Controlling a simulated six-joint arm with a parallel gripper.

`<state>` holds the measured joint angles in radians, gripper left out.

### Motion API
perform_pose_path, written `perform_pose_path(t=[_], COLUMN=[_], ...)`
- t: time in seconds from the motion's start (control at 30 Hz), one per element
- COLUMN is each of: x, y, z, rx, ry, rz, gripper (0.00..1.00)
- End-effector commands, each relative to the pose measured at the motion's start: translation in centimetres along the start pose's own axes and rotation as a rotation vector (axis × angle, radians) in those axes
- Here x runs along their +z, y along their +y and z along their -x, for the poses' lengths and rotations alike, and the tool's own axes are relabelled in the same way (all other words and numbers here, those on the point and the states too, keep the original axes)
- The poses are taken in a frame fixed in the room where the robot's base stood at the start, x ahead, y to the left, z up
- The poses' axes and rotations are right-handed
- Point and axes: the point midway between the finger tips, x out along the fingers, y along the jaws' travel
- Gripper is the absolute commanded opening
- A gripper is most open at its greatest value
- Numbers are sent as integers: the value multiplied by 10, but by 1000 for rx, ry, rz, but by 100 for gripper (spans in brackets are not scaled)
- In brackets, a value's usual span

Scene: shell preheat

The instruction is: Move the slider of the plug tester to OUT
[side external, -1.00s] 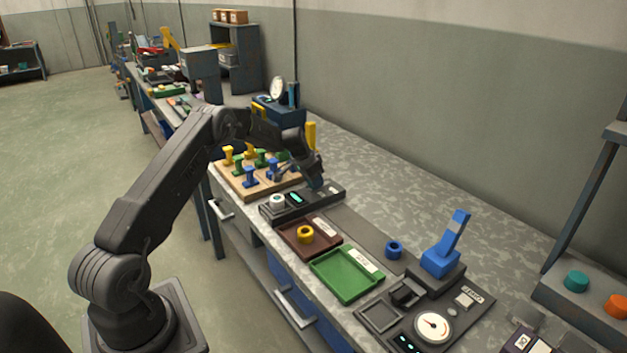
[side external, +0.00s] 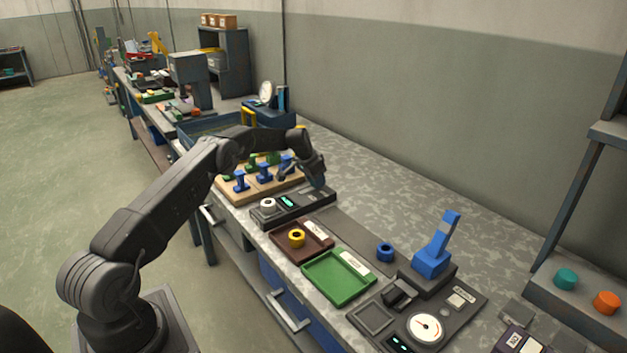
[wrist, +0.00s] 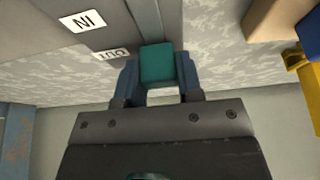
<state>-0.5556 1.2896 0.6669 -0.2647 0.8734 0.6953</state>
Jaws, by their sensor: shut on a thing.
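The plug tester (side external: 264,218) is a dark box with a white ring (side external: 268,204) and a lit display on top. In the wrist view its IN label (wrist: 82,21) and OUT label (wrist: 112,55) appear upside down. A teal block (wrist: 158,64), which looks like the slider's knob, is beside the OUT label. My gripper (wrist: 158,76) has its two blue fingers on either side of this block and is shut on it. In the side view my gripper (side external: 319,182) is low at the far right end of the tester; the knob is hidden there.
A wooden board (side external: 240,195) with several coloured pegs stands behind the tester. A brown tray (side external: 287,252) with a yellow ring and a green tray (side external: 340,277) are in front. A blue ring (side external: 385,252) and a blue lever (side external: 435,250) are further right.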

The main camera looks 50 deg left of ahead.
Motion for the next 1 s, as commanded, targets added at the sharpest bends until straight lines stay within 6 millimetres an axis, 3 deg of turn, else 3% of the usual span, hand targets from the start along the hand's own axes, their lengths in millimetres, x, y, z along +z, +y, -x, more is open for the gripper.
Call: perform_pose_path(t=[0.23, 0.27, 0.5, 0.8, 1.0], x=[-4, -4, -3, -3, -3], y=[-1, -1, 0, 0, 0], z=[1, 1, 0, 3, 25], rx=[-9, -9, -6, -4, -5], ry=[16, 16, 12, 10, 12], rz=[1, 1, 1, 0, 1], gripper=[0, 36, 59, 60, 60])
